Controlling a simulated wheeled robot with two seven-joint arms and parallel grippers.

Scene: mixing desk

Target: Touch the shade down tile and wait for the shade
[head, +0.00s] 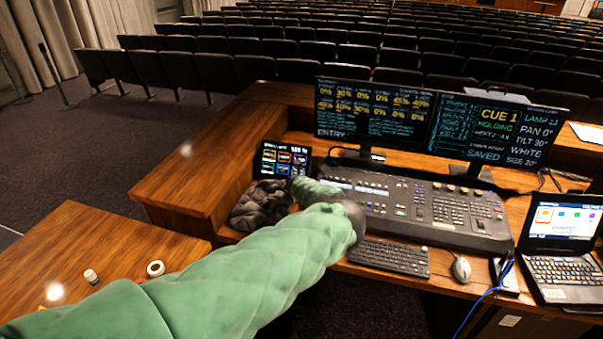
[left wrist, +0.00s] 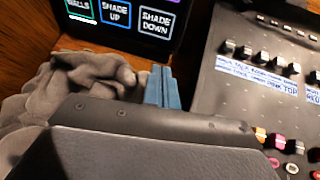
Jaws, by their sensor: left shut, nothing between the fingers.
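The touch tablet (head: 283,160) stands tilted at the left of the desk, with rows of coloured tiles. In the head view my green-sleeved left arm reaches to the tablet's lower edge, and the fingertips are not clear there. My right gripper is not in view.
A crumpled grey cloth (head: 262,205) lies left of my gripper, below the tablet. The mixing console (head: 420,205) is close on the right. Two monitors (head: 430,122) stand behind it, one reading CUE 1 HOLDING. A keyboard (head: 390,256), mouse (head: 461,268) and laptop (head: 562,245) lie nearer.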

